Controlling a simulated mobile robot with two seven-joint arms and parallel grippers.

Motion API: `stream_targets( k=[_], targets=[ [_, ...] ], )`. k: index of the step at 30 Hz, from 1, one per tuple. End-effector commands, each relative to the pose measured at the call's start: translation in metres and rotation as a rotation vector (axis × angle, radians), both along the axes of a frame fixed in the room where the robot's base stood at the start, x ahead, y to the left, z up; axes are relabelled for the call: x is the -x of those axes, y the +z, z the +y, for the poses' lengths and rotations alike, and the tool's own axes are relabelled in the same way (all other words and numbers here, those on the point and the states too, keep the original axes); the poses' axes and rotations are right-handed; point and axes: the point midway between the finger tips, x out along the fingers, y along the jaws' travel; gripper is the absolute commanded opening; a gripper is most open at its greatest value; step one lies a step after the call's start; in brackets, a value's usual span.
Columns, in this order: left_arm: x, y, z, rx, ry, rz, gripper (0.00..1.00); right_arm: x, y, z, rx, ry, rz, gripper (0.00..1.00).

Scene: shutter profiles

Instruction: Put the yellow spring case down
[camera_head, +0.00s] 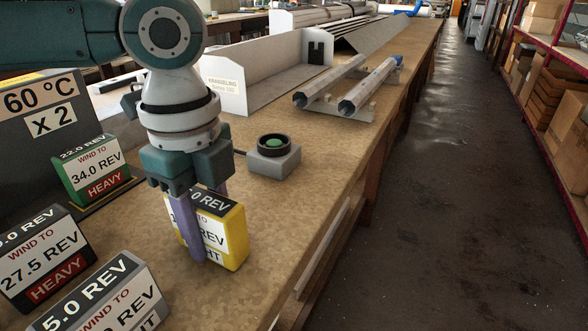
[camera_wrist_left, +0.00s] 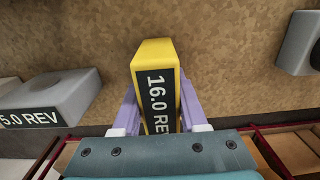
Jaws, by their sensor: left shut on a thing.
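The yellow spring case (camera_head: 238,236) is upright between the purple fingers of my left gripper (camera_head: 207,228) in the head view. The gripper points down and is shut on the case. One finger covers part of its white label. The case is at or just above the brown bench top (camera_head: 268,215); I cannot tell if it touches. In the left wrist view the case (camera_wrist_left: 152,56) shows its black "16.0 RE..." end between the two fingers (camera_wrist_left: 160,110). My right gripper is not in view.
A green-edged 34.0 REV case (camera_head: 88,170), a 27.5 REV case (camera_head: 40,262) and a grey 5.0 REV case (camera_head: 100,295) stand to the left. A grey button box (camera_head: 275,160) is behind. The bench's right edge is close to the yellow case.

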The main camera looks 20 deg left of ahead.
Motion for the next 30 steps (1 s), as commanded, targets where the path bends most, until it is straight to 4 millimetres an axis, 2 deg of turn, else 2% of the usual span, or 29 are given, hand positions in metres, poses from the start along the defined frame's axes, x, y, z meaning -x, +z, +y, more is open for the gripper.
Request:
stream_targets(
  k=[5,6,13,23,26,30],
  targets=[
    [0.0,-0.002,0.0,0.001,0.0,0.0,0.0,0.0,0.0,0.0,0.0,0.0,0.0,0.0],
    [0.0,-0.002,0.0,0.001,0.0,0.0,0.45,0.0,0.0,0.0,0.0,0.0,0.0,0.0],
    [0.0,-0.002,0.0,0.0,0.001,0.0,0.7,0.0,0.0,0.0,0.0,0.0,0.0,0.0],
    [0.0,0.002,0.0,-0.001,0.001,-0.001,0.72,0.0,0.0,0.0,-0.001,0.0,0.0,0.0],
    [-0.001,0.016,0.0,0.0,0.001,-0.003,0.72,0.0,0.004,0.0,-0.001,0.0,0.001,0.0],
    [-0.001,0.047,0.0,0.001,0.001,-0.005,0.72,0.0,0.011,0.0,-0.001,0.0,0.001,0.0]
  ],
)
